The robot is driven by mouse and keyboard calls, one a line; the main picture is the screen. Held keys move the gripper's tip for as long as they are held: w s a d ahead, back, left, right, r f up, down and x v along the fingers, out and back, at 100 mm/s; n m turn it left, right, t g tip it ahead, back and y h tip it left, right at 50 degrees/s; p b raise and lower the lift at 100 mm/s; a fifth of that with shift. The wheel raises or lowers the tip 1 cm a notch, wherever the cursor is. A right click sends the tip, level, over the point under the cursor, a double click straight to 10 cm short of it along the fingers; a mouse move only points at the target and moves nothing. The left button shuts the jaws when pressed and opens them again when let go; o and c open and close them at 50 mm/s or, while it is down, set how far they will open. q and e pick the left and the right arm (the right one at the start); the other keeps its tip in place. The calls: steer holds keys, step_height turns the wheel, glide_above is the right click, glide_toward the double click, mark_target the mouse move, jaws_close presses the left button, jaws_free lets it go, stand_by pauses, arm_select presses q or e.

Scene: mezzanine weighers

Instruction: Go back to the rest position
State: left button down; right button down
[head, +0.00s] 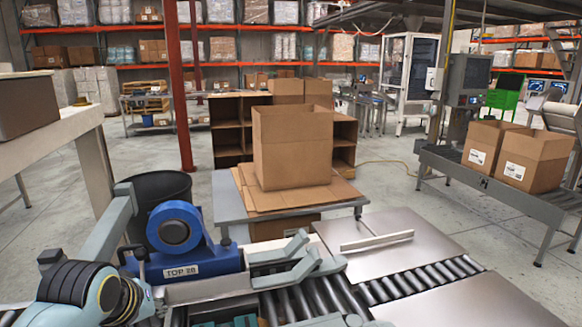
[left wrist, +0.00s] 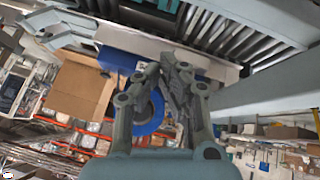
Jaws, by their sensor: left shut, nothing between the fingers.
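My left arm comes in at the lower left of the head view. Its gripper (head: 132,252) is small and dark there, just left of the blue tape unit (head: 190,240) marked TOP 28. In the left wrist view the two grey fingers of the left gripper (left wrist: 172,68) are close together, shut and empty. They are in front of the blue tape unit (left wrist: 145,108), and I cannot tell the gap between them. My right gripper is not in view.
An open cardboard box (head: 293,150) stands on flattened cartons on a grey table (head: 232,205). Rollers (head: 420,280) and metal plates lie ahead. A black bin (head: 158,190) stands behind the tape unit. Two cartons (head: 510,155) sit on the right conveyor. Open floor lies at the left.

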arm_select(q)
steer(key=s+a+r+m+g, duration=0.1)
steer(key=s+r+m+g, duration=0.15)
steer(key=s, duration=1.05)
steer(key=s+a+r+m+g, duration=0.1)
steer(key=s+a+r+m, duration=0.2)
steer(key=s, duration=1.1)
step_height(320, 180, down, 38)
steer(key=s+g+b, duration=0.1)
steer(key=s+b, duration=0.1)
steer(key=b, duration=1)
steer(key=s+f+b, duration=0.3)
steer(key=s+f, duration=0.3)
steer(key=f, duration=0.3)
steer(key=s+a+f+g+b, duration=0.1)
steer(key=s+f+b, duration=0.3)
steer(key=f, duration=0.5)
steer(key=s+a+f+b, duration=0.1)
steer(key=s+f+b, duration=0.3)
steer(key=s+f, duration=0.4)
steer(key=shift+s+f+g, duration=0.35)
steer(key=shift+f, duration=0.4)
